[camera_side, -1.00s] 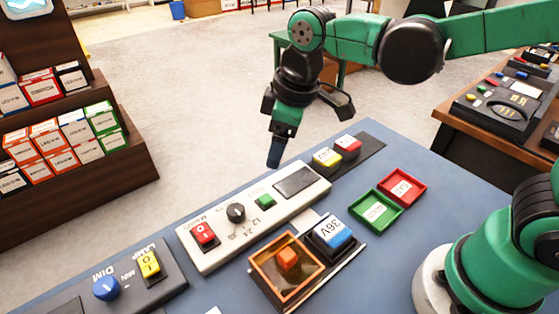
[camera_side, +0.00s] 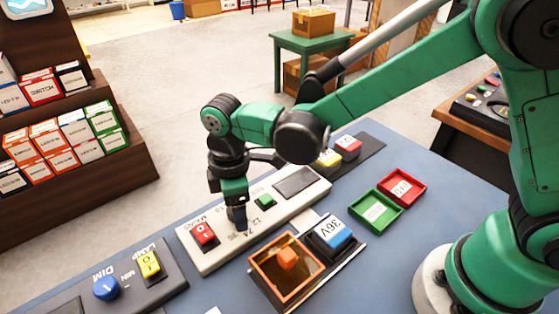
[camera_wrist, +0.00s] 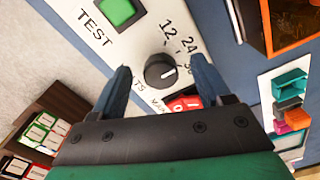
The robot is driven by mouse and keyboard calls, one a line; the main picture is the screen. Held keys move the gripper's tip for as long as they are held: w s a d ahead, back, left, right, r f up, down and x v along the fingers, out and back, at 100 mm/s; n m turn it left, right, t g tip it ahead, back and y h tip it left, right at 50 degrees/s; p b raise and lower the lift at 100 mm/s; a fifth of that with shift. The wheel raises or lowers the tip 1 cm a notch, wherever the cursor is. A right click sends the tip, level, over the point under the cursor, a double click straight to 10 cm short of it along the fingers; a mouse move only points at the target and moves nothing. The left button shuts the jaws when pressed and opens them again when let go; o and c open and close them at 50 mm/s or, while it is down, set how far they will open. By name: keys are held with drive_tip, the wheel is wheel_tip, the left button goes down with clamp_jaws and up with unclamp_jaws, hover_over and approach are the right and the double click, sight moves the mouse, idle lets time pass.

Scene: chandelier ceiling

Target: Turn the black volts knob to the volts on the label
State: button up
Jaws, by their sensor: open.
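The black volts knob (camera_wrist: 160,70) sits on a white panel (camera_wrist: 85,32) between the marks 12, 24 and a third, partly hidden number. A pale pointer line on the knob faces right in the wrist view, roughly toward that third number. My gripper (camera_wrist: 160,85) is open, with one finger on each side of the knob and gaps to it. In the side view my gripper (camera_side: 238,222) is low over the panel, pointing down, and hides the knob. The label reading 36V (camera_side: 328,230) is on a white and blue block beside the panel.
An orange see-through box (camera_side: 287,283) stands in front. A blue DIM knob (camera_side: 106,289) and yellow lamp switch (camera_side: 149,264) are at the left.

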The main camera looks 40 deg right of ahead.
clamp_jaws()
drive_tip(key=shift+m, duration=0.4)
drive_tip(key=m, duration=0.4)
drive_tip(key=shift+s+a+m, duration=0.1)
drive_tip(key=shift+a+m, duration=0.05)
drive_tip(key=shift+m, duration=1.95)
unclamp_jaws()
